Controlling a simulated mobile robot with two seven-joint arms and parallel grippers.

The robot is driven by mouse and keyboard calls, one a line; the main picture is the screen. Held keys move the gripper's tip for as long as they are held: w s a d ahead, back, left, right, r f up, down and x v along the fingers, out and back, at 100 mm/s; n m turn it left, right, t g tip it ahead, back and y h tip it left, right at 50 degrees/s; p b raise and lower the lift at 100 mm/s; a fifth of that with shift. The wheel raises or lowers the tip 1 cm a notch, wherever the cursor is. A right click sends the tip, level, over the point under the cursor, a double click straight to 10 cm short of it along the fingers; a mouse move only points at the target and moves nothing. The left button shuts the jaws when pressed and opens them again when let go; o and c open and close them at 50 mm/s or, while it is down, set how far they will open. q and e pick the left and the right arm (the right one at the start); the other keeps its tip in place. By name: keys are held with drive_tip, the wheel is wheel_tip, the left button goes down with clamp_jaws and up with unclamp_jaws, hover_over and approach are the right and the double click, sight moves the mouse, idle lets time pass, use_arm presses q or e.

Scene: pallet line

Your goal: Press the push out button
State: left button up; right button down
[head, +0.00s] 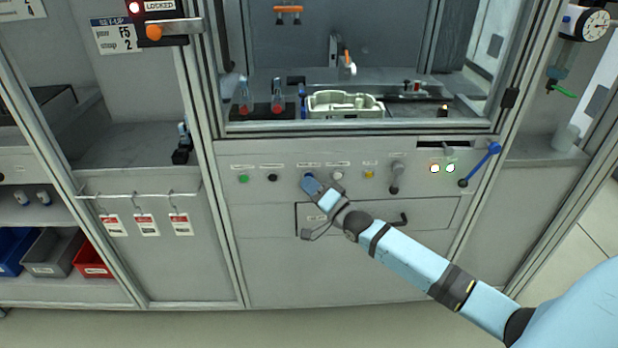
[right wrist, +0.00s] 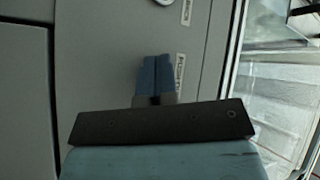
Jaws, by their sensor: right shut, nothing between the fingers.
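My right gripper (head: 311,185) is shut and empty, with its blue fingertips at the button row on the grey panel (head: 275,210). Its fingers also show in the right wrist view (right wrist: 156,75), pointing at the panel. A label (right wrist: 179,71) beside the fingertips appears to begin with "PUSH"; the rest is hard to read. The button at this label is hidden behind the fingers. I cannot tell whether they touch or press it. My left gripper is not in view.
In the same row are a green button (head: 243,179), a black button (head: 272,178), a white button (head: 337,175) and a yellow button (head: 369,175). A grey knob (head: 396,176) and a blue-handled lever (head: 480,164) are to the right. A drawer with a black handle (head: 399,219) lies below.

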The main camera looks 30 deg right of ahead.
idle(0.5)
drive_tip(key=shift+s+a+p, duration=0.35)
drive_tip(key=shift+s+p, duration=0.3)
drive_tip(key=shift+p, duration=0.05)
drive_tip(key=s+a+p, duration=0.1)
drive_tip(key=s+p, duration=0.1)
drive_tip(key=s+a+p, duration=0.1)
drive_tip(key=s, duration=0.1)
drive_tip(key=shift+s+a, duration=0.1)
drive_tip(key=shift+a, duration=0.2)
